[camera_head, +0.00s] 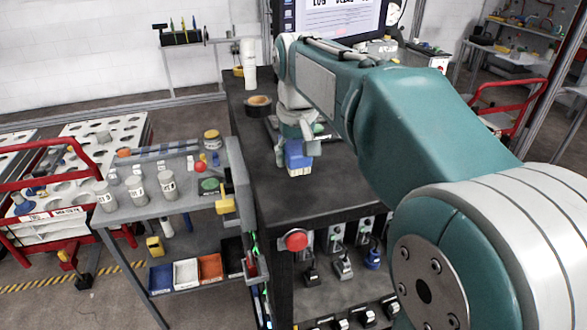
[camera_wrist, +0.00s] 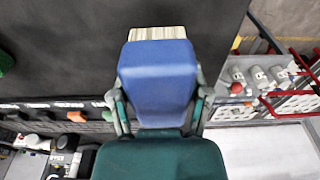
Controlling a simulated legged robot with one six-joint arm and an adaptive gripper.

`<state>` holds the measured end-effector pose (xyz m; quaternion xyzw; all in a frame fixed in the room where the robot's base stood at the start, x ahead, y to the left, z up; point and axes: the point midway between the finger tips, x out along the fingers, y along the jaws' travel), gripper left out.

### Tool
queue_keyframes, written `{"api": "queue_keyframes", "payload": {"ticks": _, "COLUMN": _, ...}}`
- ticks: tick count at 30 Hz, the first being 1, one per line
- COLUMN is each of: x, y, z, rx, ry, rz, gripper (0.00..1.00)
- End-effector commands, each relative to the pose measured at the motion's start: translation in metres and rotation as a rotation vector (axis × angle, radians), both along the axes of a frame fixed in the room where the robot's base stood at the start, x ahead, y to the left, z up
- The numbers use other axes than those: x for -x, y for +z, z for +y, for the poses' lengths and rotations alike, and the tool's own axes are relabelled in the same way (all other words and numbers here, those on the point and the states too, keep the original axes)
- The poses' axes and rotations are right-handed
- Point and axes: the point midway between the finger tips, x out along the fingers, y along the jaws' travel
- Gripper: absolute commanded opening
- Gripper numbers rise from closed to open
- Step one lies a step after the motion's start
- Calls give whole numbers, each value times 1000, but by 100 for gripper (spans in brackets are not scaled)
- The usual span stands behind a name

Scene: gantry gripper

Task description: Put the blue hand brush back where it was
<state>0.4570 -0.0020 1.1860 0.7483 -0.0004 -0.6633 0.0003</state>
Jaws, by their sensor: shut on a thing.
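The blue hand brush (camera_wrist: 158,75) is between the two fingers of my gripper (camera_wrist: 160,98) in the wrist view, with its pale bristles (camera_wrist: 157,33) at the far end. My gripper is shut on it. In the head view the blue brush (camera_head: 298,160) shows below my gripper (camera_head: 299,146), over the dark bench top (camera_head: 290,203) near its left side. I cannot tell whether the brush touches the bench. Part of the gripper is hidden by my wrist in the head view.
A brown tape roll (camera_head: 258,104) and a white cylinder (camera_head: 248,65) stand on the bench farther back. A grey cart (camera_head: 135,213) with several labelled grey cylinders stands left of the bench. A red button (camera_head: 296,240) is at the bench's front. The near bench top is clear.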

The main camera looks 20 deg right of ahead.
Motion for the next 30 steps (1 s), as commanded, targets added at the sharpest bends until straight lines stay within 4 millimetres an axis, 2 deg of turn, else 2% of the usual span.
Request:
{"api": "queue_keyframes", "payload": {"ticks": 3, "x": 0, "y": -20, "z": 3, "rx": 0, "ry": 0, "rz": 5, "gripper": 18}}
{"api": "queue_keyframes", "payload": {"ticks": 6, "x": 0, "y": -31, "z": 3, "rx": 0, "ry": 0, "rz": 2, "gripper": 18}}
{"api": "queue_keyframes", "payload": {"ticks": 16, "x": 0, "y": -35, "z": 3, "rx": 0, "ry": 0, "rz": 2, "gripper": 18}}
{"api": "queue_keyframes", "payload": {"ticks": 17, "x": 0, "y": -35, "z": 3, "rx": 0, "ry": 0, "rz": 2, "gripper": 71}}
{"api": "queue_keyframes", "payload": {"ticks": 18, "x": 0, "y": -35, "z": 3, "rx": 0, "ry": 0, "rz": 2, "gripper": 89}}
{"api": "queue_keyframes", "payload": {"ticks": 19, "x": 0, "y": -35, "z": 3, "rx": 0, "ry": 0, "rz": 2, "gripper": 96}}
{"api": "queue_keyframes", "payload": {"ticks": 30, "x": -1, "y": -34, "z": 3, "rx": 0, "ry": 0, "rz": 2, "gripper": 96}}
